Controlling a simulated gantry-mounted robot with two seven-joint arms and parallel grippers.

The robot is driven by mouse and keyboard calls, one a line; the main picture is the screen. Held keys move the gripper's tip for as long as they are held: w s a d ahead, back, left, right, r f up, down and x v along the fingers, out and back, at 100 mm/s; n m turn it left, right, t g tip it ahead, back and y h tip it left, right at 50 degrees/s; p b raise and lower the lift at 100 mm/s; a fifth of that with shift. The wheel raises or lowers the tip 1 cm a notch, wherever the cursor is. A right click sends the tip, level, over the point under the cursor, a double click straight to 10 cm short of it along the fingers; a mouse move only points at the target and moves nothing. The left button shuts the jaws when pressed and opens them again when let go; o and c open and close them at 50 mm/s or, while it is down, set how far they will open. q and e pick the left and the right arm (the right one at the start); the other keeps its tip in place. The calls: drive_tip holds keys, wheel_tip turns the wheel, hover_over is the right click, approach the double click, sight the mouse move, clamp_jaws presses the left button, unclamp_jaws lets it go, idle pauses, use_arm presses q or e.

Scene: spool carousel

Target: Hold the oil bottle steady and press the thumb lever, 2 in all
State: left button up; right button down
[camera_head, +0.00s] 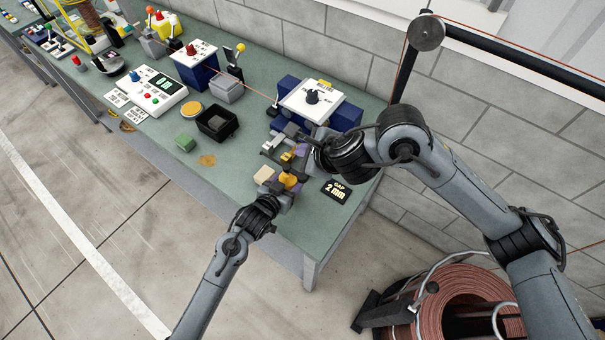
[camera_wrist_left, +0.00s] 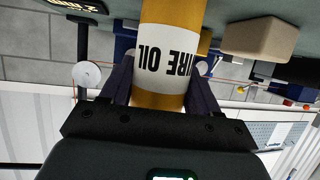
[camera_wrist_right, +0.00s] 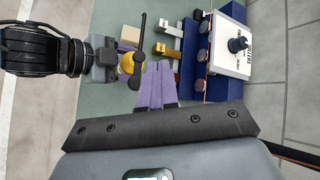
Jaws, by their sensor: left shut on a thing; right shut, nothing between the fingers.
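The oil bottle (camera_wrist_left: 165,55) is yellow with a white label and fills the top middle of the left wrist view. My left gripper (camera_wrist_left: 160,92) is shut on it, one finger on each side. In the head view the bottle (camera_head: 288,180) is near the bench's front right end. In the right wrist view its yellow top (camera_wrist_right: 126,63) shows with the black thumb lever (camera_wrist_right: 139,55) across it. My right gripper (camera_wrist_right: 156,70) is shut and empty, its purple fingertips just beside the lever. I cannot tell whether they touch it.
A beige block (camera_head: 264,174) lies beside the bottle. A blue unit with a white top (camera_head: 318,108) stands behind, with metal and brass levers (camera_wrist_right: 168,50) close to my right fingers. A black "GAP 2 mm" card (camera_head: 336,190) lies at right. A black bin (camera_head: 217,124) stands further left.

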drive_tip(key=shift+r, duration=0.75)
approach(300, 174)
drive_tip(key=shift+w+a+f, duration=0.45)
drive_tip(key=shift+w, duration=0.3)
drive_tip(key=shift+w+a+f, duration=0.4)
drive_tip(key=shift+w+a, duration=0.05)
drive_tip(key=shift+w, duration=0.35)
drive_tip(key=shift+w+a+f, duration=0.45)
drive_tip(key=shift+w+a, duration=0.05)
drive_tip(key=shift+w, duration=0.25)
drive_tip(key=shift+f, duration=0.35)
drive_tip(key=shift+f, duration=1.1)
idle(1.3)
drive_tip(key=shift+r, duration=1.4)
